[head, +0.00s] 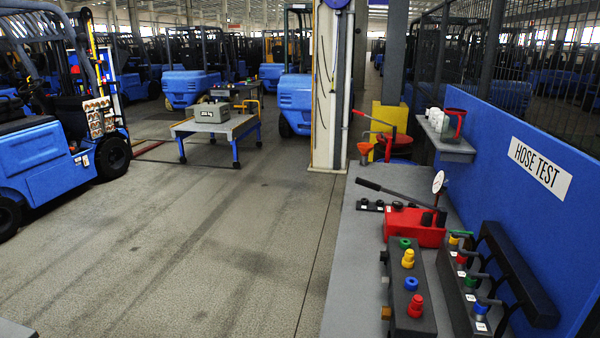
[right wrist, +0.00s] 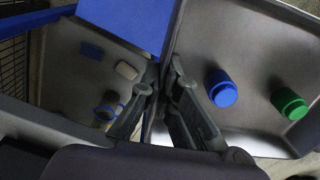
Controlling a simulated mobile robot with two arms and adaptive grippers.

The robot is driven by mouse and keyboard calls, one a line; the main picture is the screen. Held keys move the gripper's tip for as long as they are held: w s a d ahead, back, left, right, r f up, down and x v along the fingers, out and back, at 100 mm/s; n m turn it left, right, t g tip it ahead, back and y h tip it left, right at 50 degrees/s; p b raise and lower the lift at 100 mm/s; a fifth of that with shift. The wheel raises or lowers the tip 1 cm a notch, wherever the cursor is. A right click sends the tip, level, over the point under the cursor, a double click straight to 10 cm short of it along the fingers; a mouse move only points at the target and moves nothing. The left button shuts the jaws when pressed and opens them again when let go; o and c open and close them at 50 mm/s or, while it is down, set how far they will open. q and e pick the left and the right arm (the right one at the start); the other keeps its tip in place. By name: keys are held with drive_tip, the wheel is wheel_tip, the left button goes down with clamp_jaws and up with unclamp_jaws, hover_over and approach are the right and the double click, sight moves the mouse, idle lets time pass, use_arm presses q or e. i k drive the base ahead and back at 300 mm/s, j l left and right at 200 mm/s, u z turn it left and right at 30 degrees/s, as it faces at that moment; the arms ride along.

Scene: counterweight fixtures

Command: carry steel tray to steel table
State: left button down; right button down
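In the right wrist view, the steel tray (right wrist: 245,50) is a shiny grey metal pan with sloping walls. A blue cap (right wrist: 221,88) and a green cap (right wrist: 289,103) are in it, on the right. My right gripper (right wrist: 165,80) is at the tray's edge, with its dark fingers close together on either side of the thin wall. It looks shut on that wall, though the contact is partly hidden. My left gripper is in neither view. I cannot single out the steel table in the head view.
A bench (head: 350,270) at the right holds a red hand pump (head: 413,226) and hose fittings, beside a blue "HOSE TEST" panel (head: 510,150). A low cart (head: 240,124) carries a grey weight (head: 211,112). A blue forklift (head: 45,165) stands left. The middle floor is clear.

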sight(384, 179)
drive_tip(key=j+u, duration=0.1)
drive_tip(key=u, duration=0.8)
drive_tip(key=j+u, duration=0.15)
drive_tip(key=u, duration=0.35)
drive_tip(key=j+u, duration=0.1)
drive_tip(key=u, duration=0.35)
drive_tip(key=j+u, duration=0.1)
drive_tip(key=u, duration=0.35)
drive_tip(key=i+j, duration=0.2)
drive_tip(key=i, duration=0.15)
drive_tip(key=i+l+z, duration=0.1)
drive_tip(key=i+z, duration=0.2)
drive_tip(key=z, duration=0.2)
drive_tip(key=i+z, duration=0.3)
drive_tip(key=z, duration=0.2)
drive_tip(key=i+l+z, duration=0.2)
drive_tip(key=i+z, duration=0.15)
drive_tip(key=i+l+z, duration=0.15)
drive_tip(key=i+z, duration=0.7)
drive_tip(key=i, duration=0.4)
drive_tip(key=i+j+z, duration=0.2)
drive_tip(key=i, duration=0.4)
drive_tip(key=i+l+z, duration=0.1)
drive_tip(key=i+z, duration=0.2)
drive_tip(key=i, duration=0.8)
drive_tip(key=i+u, duration=0.15)
drive_tip(key=i, duration=0.4)
drive_tip(key=i+l+u, duration=0.1)
drive_tip(key=i, duration=0.4)
drive_tip(key=l, duration=0.1)
